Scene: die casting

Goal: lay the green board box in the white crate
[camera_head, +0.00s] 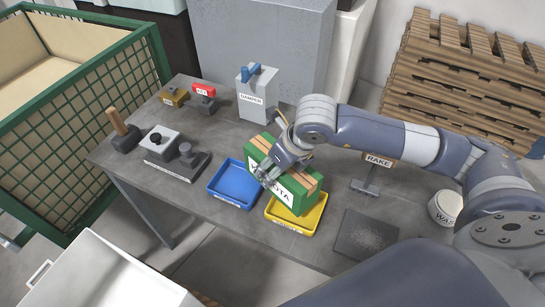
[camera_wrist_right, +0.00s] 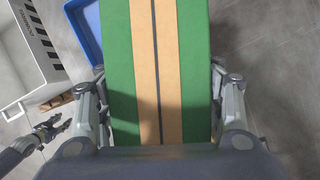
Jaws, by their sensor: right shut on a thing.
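The green board box (camera_head: 302,196), with tan stripes along its top and a white label on its side, is in my right gripper (camera_head: 268,172). In the right wrist view, fingers stand on both sides of the box (camera_wrist_right: 119,75). The box overlaps the blue and yellow trays in the head view; I cannot tell its exact height above them. The white crate (camera_head: 95,272) stands at the lower left, below the table's front edge, and looks empty inside. It also shows at the top left of the wrist view (camera_wrist_right: 38,80). My left gripper (camera_wrist_right: 62,127) shows only there, open and empty, apart from the box.
A blue tray (camera_head: 234,184) and a yellow tray (camera_head: 297,218) are on the grey table (camera_head: 222,218). A green mesh bin (camera_head: 82,108) is at the left.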

